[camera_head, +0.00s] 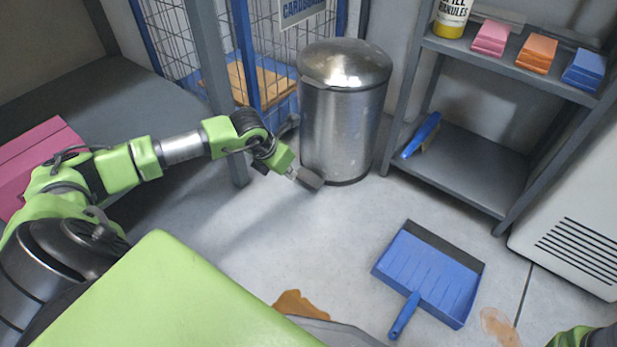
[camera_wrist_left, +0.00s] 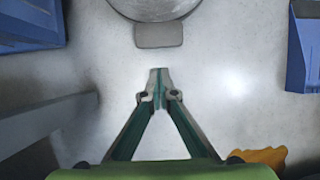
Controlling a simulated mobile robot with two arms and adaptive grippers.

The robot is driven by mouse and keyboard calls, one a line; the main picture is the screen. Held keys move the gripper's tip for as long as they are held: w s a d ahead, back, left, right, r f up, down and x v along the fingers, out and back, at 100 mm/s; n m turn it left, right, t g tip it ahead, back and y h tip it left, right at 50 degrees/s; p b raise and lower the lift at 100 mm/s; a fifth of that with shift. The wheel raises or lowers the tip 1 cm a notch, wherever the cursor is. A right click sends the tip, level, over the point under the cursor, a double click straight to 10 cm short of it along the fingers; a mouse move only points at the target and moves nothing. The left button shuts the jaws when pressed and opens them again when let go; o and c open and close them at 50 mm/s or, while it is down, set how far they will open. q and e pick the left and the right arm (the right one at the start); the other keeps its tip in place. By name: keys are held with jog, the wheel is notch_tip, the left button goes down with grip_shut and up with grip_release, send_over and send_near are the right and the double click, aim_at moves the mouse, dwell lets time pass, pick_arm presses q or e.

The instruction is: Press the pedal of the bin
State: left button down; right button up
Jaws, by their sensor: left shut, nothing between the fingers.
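The bin (camera_head: 342,125) is a silver metal cylinder with a domed lid, standing upright on the floor with its lid down. Its pedal (camera_head: 310,179) is a small dark grey pad low at the bin's front. In the left wrist view the pedal (camera_wrist_left: 159,36) juts out from the bin's round base (camera_wrist_left: 155,8) at the top. My left gripper (camera_head: 293,173) is shut and empty, close beside the pedal in the head view. In the left wrist view my left gripper's fingertips (camera_wrist_left: 159,73) point at the pedal, with a gap in the picture. My right gripper is not in view.
A wire cage with a blue frame (camera_head: 245,55) stands left of the bin. A grey shelf (camera_head: 455,170) stands right of it. A blue dustpan (camera_head: 432,275) lies on the floor. An orange-brown patch (camera_head: 298,303) lies near my base. Floor before the bin is clear.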

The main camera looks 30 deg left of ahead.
pick_arm(q)
jog(key=v, duration=0.2)
jog(key=shift+s+r, duration=0.15)
jog(key=shift+r, duration=0.1)
jog(key=shift+d, duration=0.1)
